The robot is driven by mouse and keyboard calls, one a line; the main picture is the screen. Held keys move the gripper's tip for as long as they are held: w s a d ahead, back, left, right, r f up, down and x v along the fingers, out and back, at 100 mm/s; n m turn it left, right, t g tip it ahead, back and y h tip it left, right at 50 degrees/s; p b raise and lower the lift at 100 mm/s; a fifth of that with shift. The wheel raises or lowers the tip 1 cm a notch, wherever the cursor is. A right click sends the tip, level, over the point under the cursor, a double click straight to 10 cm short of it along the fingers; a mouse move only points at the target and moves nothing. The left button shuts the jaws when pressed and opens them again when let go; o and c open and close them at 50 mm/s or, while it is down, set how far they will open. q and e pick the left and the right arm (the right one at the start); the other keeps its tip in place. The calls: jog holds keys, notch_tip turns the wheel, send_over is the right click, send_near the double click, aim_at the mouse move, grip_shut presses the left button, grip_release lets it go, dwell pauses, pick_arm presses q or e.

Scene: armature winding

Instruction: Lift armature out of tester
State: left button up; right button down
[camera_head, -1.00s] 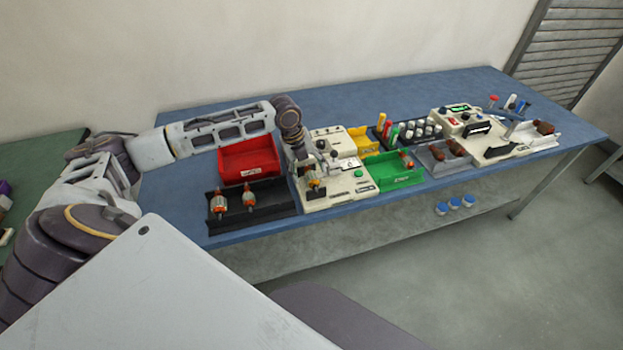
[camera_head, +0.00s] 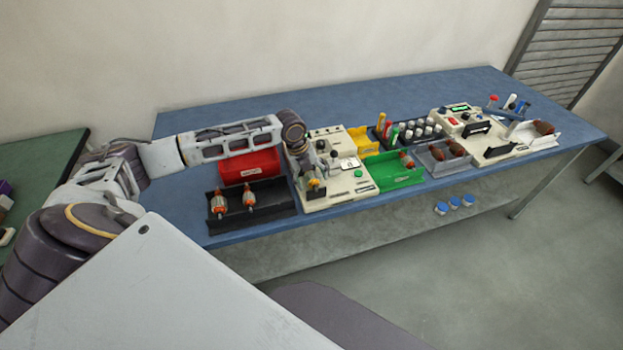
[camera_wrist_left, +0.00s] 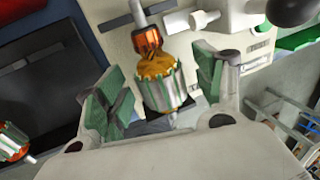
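The armature (camera_wrist_left: 158,80) is in the left wrist view, with a copper commutator, orange winding and a striped core. It sits at the cream tester (camera_wrist_left: 115,35), its shaft pointing up in the picture. My left gripper (camera_wrist_left: 160,85) is open, with one green-padded finger on each side of the armature and gaps showing. In the head view the left gripper (camera_head: 314,178) is over the front left of the tester (camera_head: 340,196), and the armature there is mostly hidden. My right gripper is not in view.
A black tray (camera_head: 270,212) with two more armatures (camera_head: 249,198) stands left of the tester, with a red bin (camera_head: 248,164) behind it. A green bin (camera_head: 398,178) and a yellow bin (camera_head: 362,140) stand close on the right. The blue table (camera_head: 350,92) is clear behind.

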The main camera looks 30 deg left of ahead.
aim_at(311, 174)
pick_arm(q)
jog(key=c, duration=1.3)
jog(key=shift+r, duration=0.1)
jog(key=shift+r, duration=5)
